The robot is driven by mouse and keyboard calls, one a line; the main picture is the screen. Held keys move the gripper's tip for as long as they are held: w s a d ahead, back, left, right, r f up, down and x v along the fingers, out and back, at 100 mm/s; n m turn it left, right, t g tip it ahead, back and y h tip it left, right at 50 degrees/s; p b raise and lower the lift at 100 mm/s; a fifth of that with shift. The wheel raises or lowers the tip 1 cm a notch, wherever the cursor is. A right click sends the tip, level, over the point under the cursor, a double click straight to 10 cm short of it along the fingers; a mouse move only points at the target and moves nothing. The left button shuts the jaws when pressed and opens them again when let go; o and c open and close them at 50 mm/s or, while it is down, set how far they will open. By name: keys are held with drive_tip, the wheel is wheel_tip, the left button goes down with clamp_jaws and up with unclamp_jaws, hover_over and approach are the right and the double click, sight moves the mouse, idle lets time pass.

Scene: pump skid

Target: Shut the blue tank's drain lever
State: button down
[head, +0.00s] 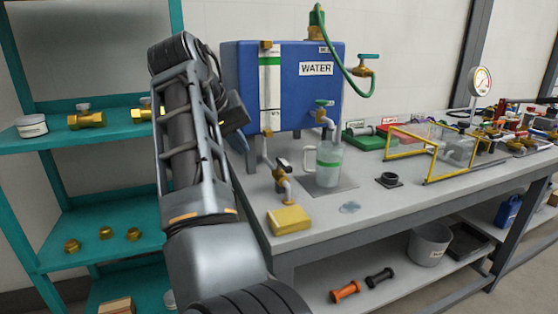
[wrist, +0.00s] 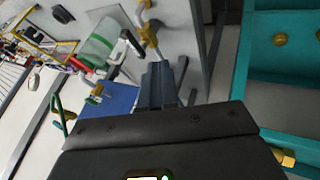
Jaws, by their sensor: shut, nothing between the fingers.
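The blue tank (head: 235,75) with a WATER label stands on legs at the back of the bench; part of it shows in the wrist view (wrist: 121,97). Its drain tap, with a green lever (head: 323,103), is low on the front, above a clear pitcher with a green band (head: 328,163). A green lever also shows in the wrist view (wrist: 96,92). I cannot tell whether the lever is open or shut. My gripper (wrist: 157,75) is shut and empty, apart from the lever. In the head view my arm largely hides it, near the tank's left side.
Yellow-framed guards (head: 430,150) lie right. Teal shelves (head: 100,215) stand left.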

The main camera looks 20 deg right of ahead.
sight(284, 167)
drive_tip(key=shift+d+f, duration=0.1)
drive_tip(key=shift+d, duration=0.05)
drive_tip(key=w+d+f, duration=0.3)
drive_tip(key=d+f, duration=0.5)
drive_tip(key=shift+w+d, duration=0.25)
drive_tip(key=shift+w, duration=0.1)
drive_tip(key=shift+d+r, duration=0.1)
drive_tip(key=shift+r, duration=0.05)
drive_tip(key=shift+s+d+n+p, duration=0.15)
drive_tip(key=shift+n+p, duration=0.15)
drive_tip(key=shift+p, duration=0.25)
